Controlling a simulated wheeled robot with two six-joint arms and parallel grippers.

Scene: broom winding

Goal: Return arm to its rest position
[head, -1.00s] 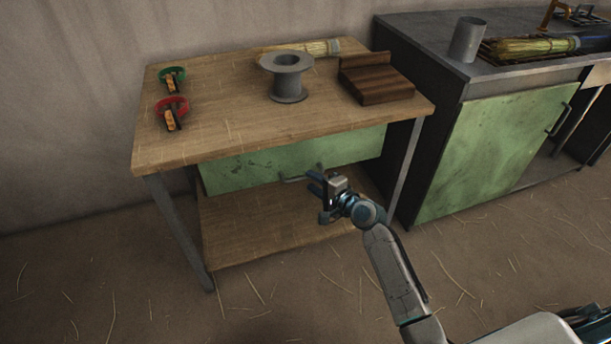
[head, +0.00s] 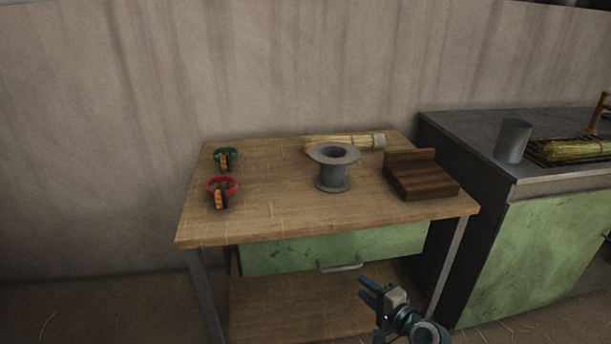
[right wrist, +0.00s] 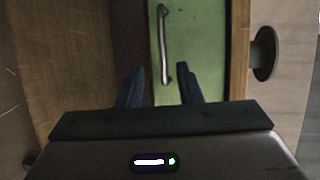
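My right gripper (head: 364,289) is in front of the workbench in the head view, below and right of the drawer handle (head: 341,265). Its two blue fingers are apart with nothing between them. In the right wrist view the open fingers (right wrist: 160,70) point toward the green drawer front and its metal handle (right wrist: 164,45), with a gap between fingers and handle. My left gripper is in neither view.
The workbench (head: 270,215) holds a green clamp ring (head: 226,156), a red one (head: 221,188), a grey spool (head: 333,170), a straw bundle (head: 345,143) and a dark wooden block (head: 421,180). A dark cabinet (head: 468,130) stands right, bearing a grey cylinder (head: 514,140).

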